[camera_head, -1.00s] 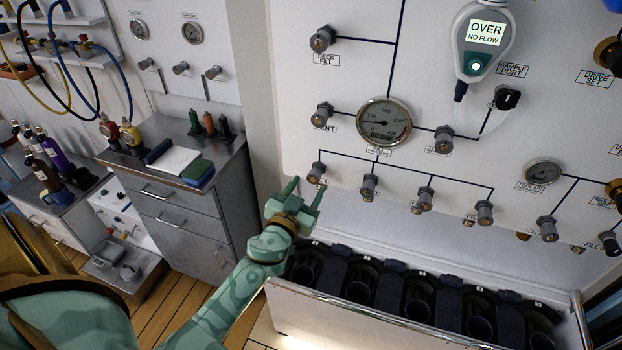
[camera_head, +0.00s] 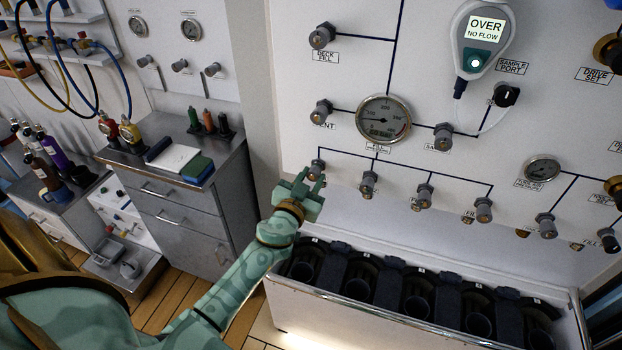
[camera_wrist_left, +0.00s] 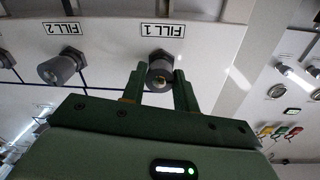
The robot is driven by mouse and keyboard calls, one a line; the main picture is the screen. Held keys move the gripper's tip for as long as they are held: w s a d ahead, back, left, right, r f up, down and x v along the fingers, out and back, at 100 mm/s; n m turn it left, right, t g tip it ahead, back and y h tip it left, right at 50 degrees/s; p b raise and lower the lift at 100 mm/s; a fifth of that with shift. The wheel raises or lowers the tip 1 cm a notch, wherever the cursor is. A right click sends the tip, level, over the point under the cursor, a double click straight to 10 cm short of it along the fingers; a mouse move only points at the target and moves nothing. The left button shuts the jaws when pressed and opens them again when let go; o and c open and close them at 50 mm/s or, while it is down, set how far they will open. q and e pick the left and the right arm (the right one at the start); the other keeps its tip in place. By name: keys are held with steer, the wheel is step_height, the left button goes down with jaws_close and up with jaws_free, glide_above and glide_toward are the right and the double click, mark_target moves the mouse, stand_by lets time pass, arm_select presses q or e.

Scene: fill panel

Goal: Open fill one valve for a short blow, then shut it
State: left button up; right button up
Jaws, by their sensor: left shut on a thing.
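My left gripper (camera_head: 311,180) is shut on this knob, one finger on each side. It also shows in the left wrist view (camera_wrist_left: 159,88). How far the knob is turned cannot be told. My right gripper is not in view.
The fill two knob (camera_head: 368,184) is close to the right, with more knobs beyond. A pressure gauge (camera_head: 383,120) is above. A handheld meter (camera_head: 484,38) reads OVER, NO FLOW. A bin of black holders (camera_head: 420,332) stands below the panel.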

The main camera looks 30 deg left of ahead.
arm_select(q)
steer(key=shift+m, duration=0.3)
steer(key=m, duration=0.4)
steer(key=shift+m, duration=0.3)
steer(key=m+p, duration=0.1)
steer(key=m, duration=0.3)
steer(key=shift+r+g, duration=0.1)
steer(key=shift+g, duration=0.2)
steer(key=m, duration=0.4)
steer(key=shift+m+y, duration=0.4)
steer(key=shift+m+p, duration=0.3)
steer(key=shift+m, duration=1.7)
steer(key=o, duration=1)
steer(key=shift+c, duration=0.2)
